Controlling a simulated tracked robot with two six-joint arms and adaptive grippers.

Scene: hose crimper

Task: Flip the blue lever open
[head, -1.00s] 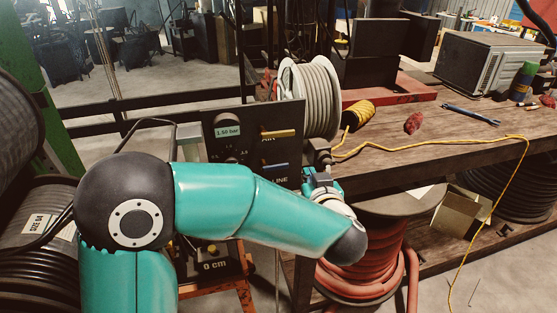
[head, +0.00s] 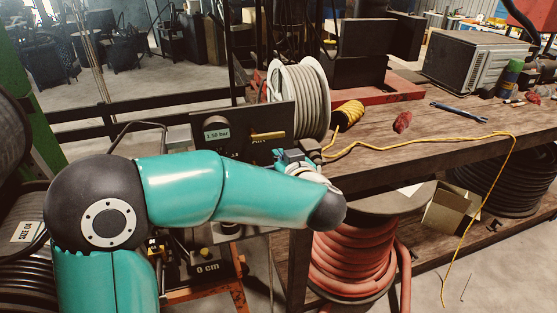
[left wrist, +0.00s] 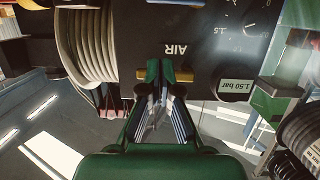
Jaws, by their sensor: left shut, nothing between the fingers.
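The dark control panel (head: 203,122) carries a yellow lever (head: 268,135) above the AIR label and a 1.50 bar display. The blue lever is hidden behind my left arm in the head view. A thin bluish strip at the top edge of the left wrist view may be it, but I cannot tell. My left gripper (head: 290,156) is shut and empty in front of the panel's right part. In the left wrist view, which shows the panel upside down, the gripper's tips (left wrist: 160,68) overlap the yellow lever (left wrist: 182,75). I cannot tell whether they touch it. My right gripper is out of view.
A hose reel (head: 300,95) stands just behind and right of the panel. The wooden bench (head: 400,160) holds a yellow cord coil (head: 347,113), a blue wrench (head: 459,111) and a red rag (head: 402,121). A red hose spool (head: 350,262) stands below.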

